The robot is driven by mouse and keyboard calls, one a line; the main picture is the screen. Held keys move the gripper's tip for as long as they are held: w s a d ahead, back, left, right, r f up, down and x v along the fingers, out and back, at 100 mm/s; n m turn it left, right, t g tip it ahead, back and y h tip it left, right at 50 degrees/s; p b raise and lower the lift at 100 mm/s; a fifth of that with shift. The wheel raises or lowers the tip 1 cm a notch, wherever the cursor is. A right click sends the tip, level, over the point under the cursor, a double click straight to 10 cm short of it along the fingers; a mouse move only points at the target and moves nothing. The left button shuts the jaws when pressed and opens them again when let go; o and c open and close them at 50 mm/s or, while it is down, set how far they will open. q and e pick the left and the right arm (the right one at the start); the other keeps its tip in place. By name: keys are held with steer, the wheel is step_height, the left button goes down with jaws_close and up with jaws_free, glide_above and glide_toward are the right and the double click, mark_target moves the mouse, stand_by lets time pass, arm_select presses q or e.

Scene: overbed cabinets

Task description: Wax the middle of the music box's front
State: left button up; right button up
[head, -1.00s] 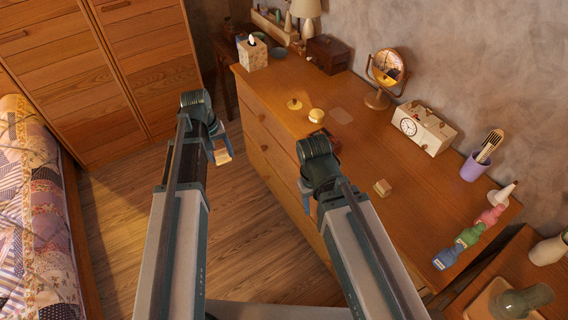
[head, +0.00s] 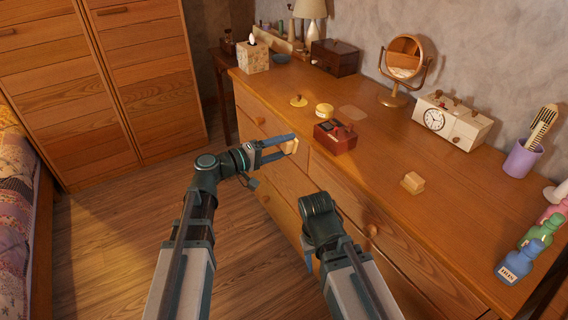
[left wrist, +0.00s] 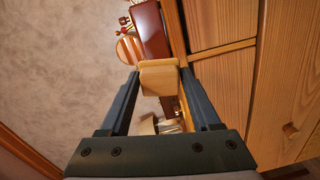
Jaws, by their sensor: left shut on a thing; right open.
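A small dark red box (head: 336,137), which looks like the music box, stands near the dresser's front edge; it also shows in the left wrist view (left wrist: 151,28). My left gripper (head: 291,144) is shut on a pale tan block (head: 289,147), held just off the dresser's front edge, left of the red box and apart from it. The block also shows between the fingers in the left wrist view (left wrist: 158,77). A yellow tin (head: 324,111) and a yellow lid (head: 298,101) lie behind the red box. My right gripper (head: 308,256) is open and low before the drawers, mostly hidden by its arm.
The dresser top (head: 378,151) is clear around another tan block (head: 412,183). A round mirror (head: 404,58), clock box (head: 450,119), purple cup (head: 522,158) and bottles (head: 530,262) line the wall side. A tissue box (head: 254,58) and brown box (head: 334,57) stand at the far end.

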arm_select(q)
steer(key=shift+f+t+b, duration=0.15)
steer(key=shift+t+b, duration=0.15)
steer(key=shift+b, duration=0.05)
steer(key=shift+w+d, duration=0.15)
steer(key=shift+x, duration=2.85)
steer(key=shift+w+d, duration=0.25)
steer(key=shift+d, duration=0.15)
steer(key=shift+s+d, duration=0.5)
steer(key=shift+s, duration=0.3)
steer(key=shift+s+d, duration=0.45)
steer(key=shift+s, duration=0.35)
steer(key=shift+d, duration=0.1)
